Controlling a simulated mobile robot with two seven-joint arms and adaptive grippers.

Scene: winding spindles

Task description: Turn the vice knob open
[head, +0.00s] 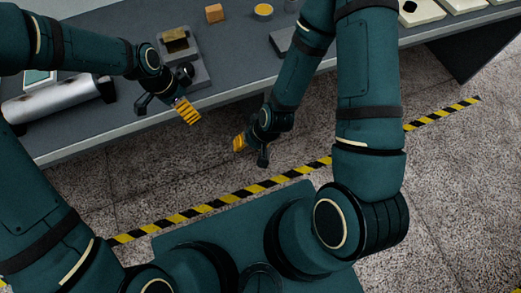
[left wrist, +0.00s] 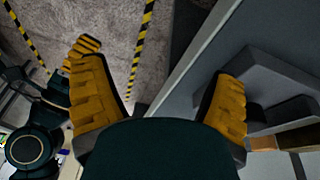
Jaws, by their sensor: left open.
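The vice (head: 199,66) is a grey block on the table's front edge, with a brown piece at its top. A dark round knob (head: 184,72) shows on its front side, partly hidden by my left gripper. My left gripper (head: 167,109) is open and empty, in front of the vice at the table edge. In the left wrist view its yellow-padded fingers (left wrist: 160,85) are wide apart, with the grey vice body (left wrist: 268,82) beyond the right finger. I cannot tell whether a finger touches the knob. My right gripper (head: 250,151) hangs over the floor, fingers apart and empty.
A silver cylinder (head: 60,101) lies on the table (head: 125,118) at left. A wooden block (head: 214,13) and a yellow-topped round container (head: 263,11) stand behind the vice. Pale trays (head: 421,11) are at the far right. A striped line (head: 225,198) crosses the open floor.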

